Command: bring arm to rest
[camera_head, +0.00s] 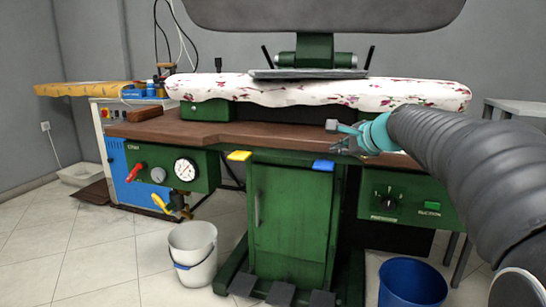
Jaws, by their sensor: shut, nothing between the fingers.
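My gripper (343,138) shows right of the middle, at the end of my dark ribbed arm that comes in from the right edge. The gripper is shut and empty. In the picture it overlaps the front edge of the brown work shelf (215,132) of a green pressing machine. I cannot tell whether it touches the shelf or hangs in front of it.
The pressing machine has a floral padded board (310,92) and a raised grey press head (325,14). A white bucket (193,255) and a blue bin (411,284) stand on the floor. A grey table (515,107) is at the right. Tiled floor is clear at the left front.

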